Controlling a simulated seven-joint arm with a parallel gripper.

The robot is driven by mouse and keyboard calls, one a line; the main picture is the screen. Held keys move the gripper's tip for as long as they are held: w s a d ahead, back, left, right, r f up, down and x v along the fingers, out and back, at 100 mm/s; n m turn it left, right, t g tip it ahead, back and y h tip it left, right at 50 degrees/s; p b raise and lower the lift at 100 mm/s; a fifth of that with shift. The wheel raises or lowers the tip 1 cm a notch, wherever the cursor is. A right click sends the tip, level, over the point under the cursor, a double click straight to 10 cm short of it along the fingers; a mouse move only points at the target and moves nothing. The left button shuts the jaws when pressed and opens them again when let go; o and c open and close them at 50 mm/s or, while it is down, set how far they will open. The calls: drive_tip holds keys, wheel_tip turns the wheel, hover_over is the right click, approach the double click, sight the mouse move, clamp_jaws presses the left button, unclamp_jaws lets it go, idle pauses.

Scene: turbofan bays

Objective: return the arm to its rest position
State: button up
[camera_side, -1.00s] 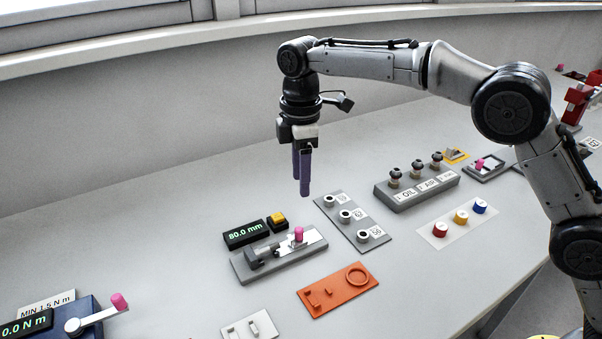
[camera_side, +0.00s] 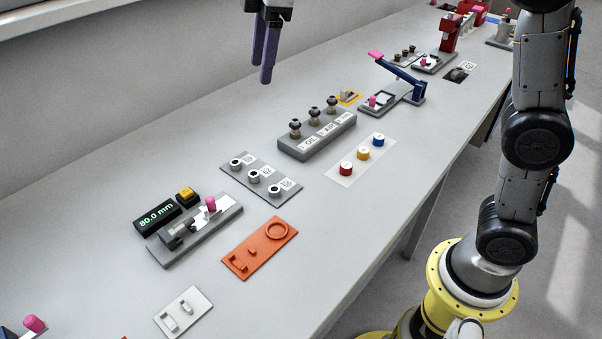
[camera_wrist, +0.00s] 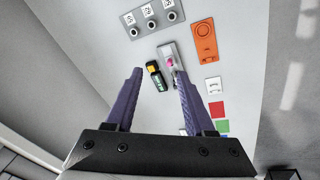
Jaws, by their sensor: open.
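My gripper (camera_side: 267,52) shows at the top edge of the side view, with its purple fingers pointing down, high above the bench (camera_side: 110,165). Its upper part and the wrist lie outside that picture. In the wrist view my gripper (camera_wrist: 152,98) has its two purple fingers spread apart, with nothing held between them. The slide gauge device with a pink knob (camera_wrist: 171,62) and the 80.0 mm display (camera_wrist: 157,83) lie far below, seen between the fingers.
On the bench stand the grey slide device (camera_side: 195,235), an orange plate (camera_side: 258,248), a three-socket plate (camera_side: 262,178), a block with three black-topped knobs (camera_side: 318,135), coloured caps (camera_side: 363,154) and a blue lever press (camera_side: 398,75). The air around my gripper is clear.

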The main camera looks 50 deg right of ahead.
drive_tip(key=s+d+r+m+t, duration=0.15)
drive_tip(key=s+d+m, duration=0.5)
drive_tip(key=s, duration=0.85)
drive_tip(key=s+d+f+m, duration=0.2)
drive_tip(key=s+f+m, duration=0.1)
drive_tip(key=s+f, duration=0.2)
drive_tip(key=s+d+f+m+t, duration=0.1)
drive_tip(key=s+d+f+m, duration=0.1)
drive_tip(key=s+f, duration=0.4)
wheel_tip(320, 180, down, 2)
drive_tip(key=shift+s+f+m+h, duration=0.15)
drive_tip(key=shift+m+h, duration=0.15)
drive_tip(key=shift+m, duration=0.25)
